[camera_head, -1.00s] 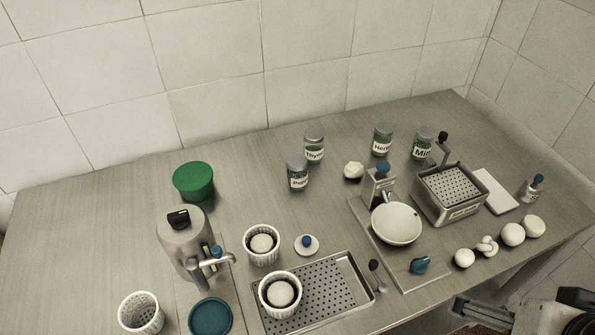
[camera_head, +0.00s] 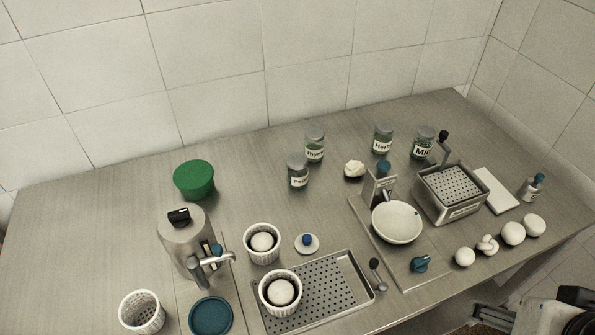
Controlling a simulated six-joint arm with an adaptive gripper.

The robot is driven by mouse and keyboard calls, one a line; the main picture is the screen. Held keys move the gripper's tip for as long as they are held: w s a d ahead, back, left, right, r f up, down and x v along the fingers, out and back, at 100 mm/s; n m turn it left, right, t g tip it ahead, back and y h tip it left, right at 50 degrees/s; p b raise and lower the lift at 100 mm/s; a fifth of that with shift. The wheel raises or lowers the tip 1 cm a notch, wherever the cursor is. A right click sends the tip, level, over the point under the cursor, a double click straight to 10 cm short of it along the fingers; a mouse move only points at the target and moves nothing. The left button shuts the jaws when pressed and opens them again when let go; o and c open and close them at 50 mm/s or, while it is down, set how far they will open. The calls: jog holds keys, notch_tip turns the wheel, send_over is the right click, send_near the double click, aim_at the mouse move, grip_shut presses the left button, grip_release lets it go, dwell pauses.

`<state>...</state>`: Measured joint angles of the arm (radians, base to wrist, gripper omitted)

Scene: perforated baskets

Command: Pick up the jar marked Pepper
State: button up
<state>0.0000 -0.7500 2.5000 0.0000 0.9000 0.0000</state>
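The jar marked Pepper (camera_head: 298,172) stands upright on the metal table, left of the middle of the jar row; its small label reads roughly "Pepp". The Thyme jar (camera_head: 315,144) stands just behind it and to its right. My gripper (camera_head: 482,314) shows only in part at the bottom right corner, past the table's front edge and far from the Pepper jar. Much of it is cut off by the frame, and I cannot tell whether its fingers are open or shut.
A Herbs jar (camera_head: 382,140) and a Mint jar (camera_head: 423,143) stand further right.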

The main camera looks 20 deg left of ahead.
aim_at(299, 164)
jog(key=w+a+f+n+t+y, duration=0.1)
jog(key=w+a+n+t, duration=0.15)
jog(key=w+a, duration=0.7)
jog(key=w+a+f+n+t+y, duration=0.1)
jog(key=w+a+f+n+y, duration=0.3)
jog(key=w, duration=1.1)
jog(key=a+f+n+y, duration=0.1)
jog(key=a+f+y, duration=0.1)
jog(key=a, duration=0.7)
jog(key=w+a+f+n+y, duration=0.1)
jog(key=a+f, duration=0.2)
jog(key=a, duration=0.6)
jog(key=a+f+n+y, duration=0.1)
jog(key=a+f+y, duration=0.1)
jog(key=a, duration=0.6)
jog(key=shift+w+a+f+n+g+y, duration=0.15)
jog(key=shift+w+a+f+n, duration=0.05)
jog(key=shift+f, duration=0.25)
jog(key=shift+w+a+f+n+g+y, duration=0.1)
jog(key=shift+w+a+f+n+y, duration=0.1)
jog(key=shift+f, duration=0.2)
jog(key=shift+x, duration=1.3)
jog(key=shift+f, duration=0.1)
